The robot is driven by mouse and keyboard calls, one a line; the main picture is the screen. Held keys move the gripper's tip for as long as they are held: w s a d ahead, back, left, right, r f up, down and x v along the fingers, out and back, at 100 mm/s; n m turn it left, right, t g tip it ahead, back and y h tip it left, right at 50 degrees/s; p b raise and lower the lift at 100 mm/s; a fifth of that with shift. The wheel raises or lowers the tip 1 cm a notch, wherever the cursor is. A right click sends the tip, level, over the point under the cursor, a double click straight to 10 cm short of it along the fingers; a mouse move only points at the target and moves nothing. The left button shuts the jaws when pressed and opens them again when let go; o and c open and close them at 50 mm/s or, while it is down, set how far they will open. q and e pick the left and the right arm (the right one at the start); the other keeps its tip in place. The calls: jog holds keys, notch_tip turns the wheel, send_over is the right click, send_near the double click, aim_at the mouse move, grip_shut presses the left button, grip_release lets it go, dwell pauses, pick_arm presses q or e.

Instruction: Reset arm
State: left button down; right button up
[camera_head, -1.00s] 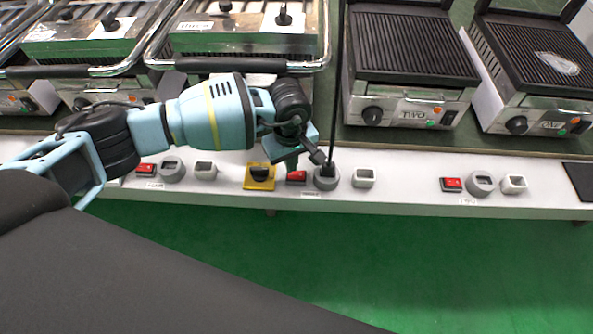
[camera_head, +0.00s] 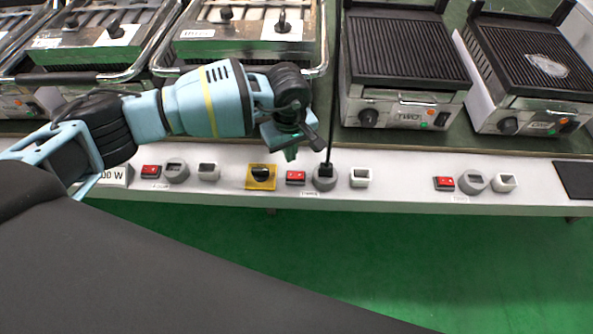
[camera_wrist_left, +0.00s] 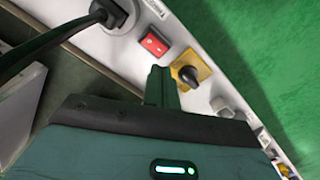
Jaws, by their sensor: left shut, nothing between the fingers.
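My left arm comes in from the left in the head view. Its left gripper (camera_head: 291,153) is above the white panel strip (camera_head: 405,175), near a red switch (camera_head: 295,177) and a yellow plate with a black knob (camera_head: 261,177). The gripper is shut and empty, and it appears apart from the panel. In the left wrist view the closed fingers (camera_wrist_left: 160,86) point toward the panel, with the red switch (camera_wrist_left: 154,43) and the yellow knob plate (camera_wrist_left: 190,70) just beyond them. My right gripper is not in view.
A black plug with a cord sits in a grey round socket (camera_head: 325,177) right of the gripper. Ribbed grills (camera_head: 408,62) stand behind the panel, more with chrome handles (camera_head: 245,68) at the left. More switches and sockets line the panel. Green floor (camera_head: 400,260) lies open in front.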

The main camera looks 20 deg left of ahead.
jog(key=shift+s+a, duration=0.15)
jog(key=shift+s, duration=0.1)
